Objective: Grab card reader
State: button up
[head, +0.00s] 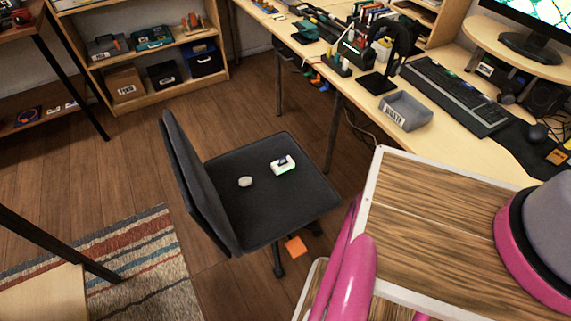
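A small white box-shaped device (283,164) with a dark blue-purple top part and a greenish lower edge lies on the seat of the dark office chair (300,200). It may be the card reader, but it is too small to tell for certain. A small pale rounded object (245,181) lies on the same seat to its left, apart from it. Parts of my own body in wood pattern, white and pink fill the lower right. I cannot make out my gripper's fingers.
The desk (450,140) at the upper right holds a grey bin (405,110), a keyboard (455,95), a headphone stand and a monitor. Shelves (155,100) stand at the back left. A striped rug (140,265) lies at the lower left. Wooden floor is clear left of the chair.

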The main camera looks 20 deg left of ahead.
aim_at(277, 170)
jog(key=i+u, duration=0.1)
jog(key=u, duration=1.65)
